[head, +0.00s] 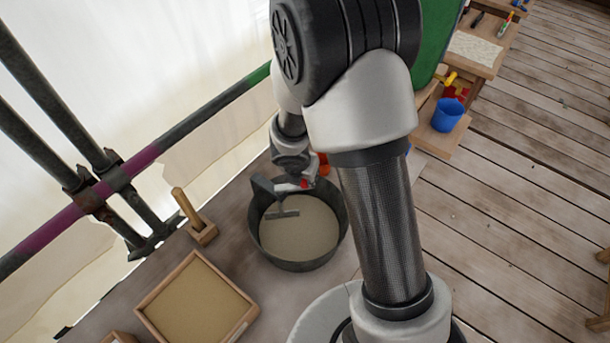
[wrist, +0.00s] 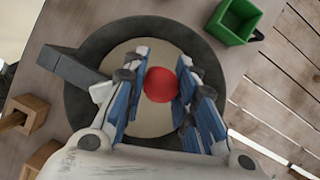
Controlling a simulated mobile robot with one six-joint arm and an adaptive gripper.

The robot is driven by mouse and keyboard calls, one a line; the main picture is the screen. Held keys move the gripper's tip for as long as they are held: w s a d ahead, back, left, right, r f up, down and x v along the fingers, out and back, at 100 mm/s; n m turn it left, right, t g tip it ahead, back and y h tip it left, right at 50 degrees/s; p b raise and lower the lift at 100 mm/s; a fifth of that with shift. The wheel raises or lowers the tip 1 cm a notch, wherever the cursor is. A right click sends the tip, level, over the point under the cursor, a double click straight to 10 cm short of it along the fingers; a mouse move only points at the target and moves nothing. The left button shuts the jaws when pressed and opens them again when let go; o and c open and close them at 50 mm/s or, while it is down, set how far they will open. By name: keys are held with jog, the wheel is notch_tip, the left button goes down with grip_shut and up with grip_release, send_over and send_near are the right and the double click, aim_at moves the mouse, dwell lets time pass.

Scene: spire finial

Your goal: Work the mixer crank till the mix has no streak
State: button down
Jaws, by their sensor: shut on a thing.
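The mixer is a dark round tub (head: 297,264) on the bench, and its rim also shows in the wrist view (wrist: 88,120). The mix (head: 310,230) inside is beige; the visible part looks even, with no streak that I can make out. A grey paddle (head: 283,213) lies at its surface, below a dark bracket (head: 262,188) at the rim. In the wrist view the red crank knob (wrist: 160,84) sits between the blue finger pads of my gripper (wrist: 160,88), which is shut on it over the tub. My gripper and wrist hide part of the mix.
A wooden tray of sand-coloured material (head: 197,304) and a wooden block with a handle (head: 200,232) stand left of the tub. Scaffold pipes (head: 120,178) run along the left. A green box (wrist: 232,22) is near the tub. A blue bucket (head: 447,115) stands farther right; plank floor lies beyond.

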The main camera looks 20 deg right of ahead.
jog(key=c, duration=1.3)
grip_release()
jog(key=shift+r, duration=0.1)
jog(key=v, duration=1.1)
jog(key=shift+s+r, duration=0.2)
jog(key=shift+r, duration=0.15)
jog(key=shift+a, duration=0.15)
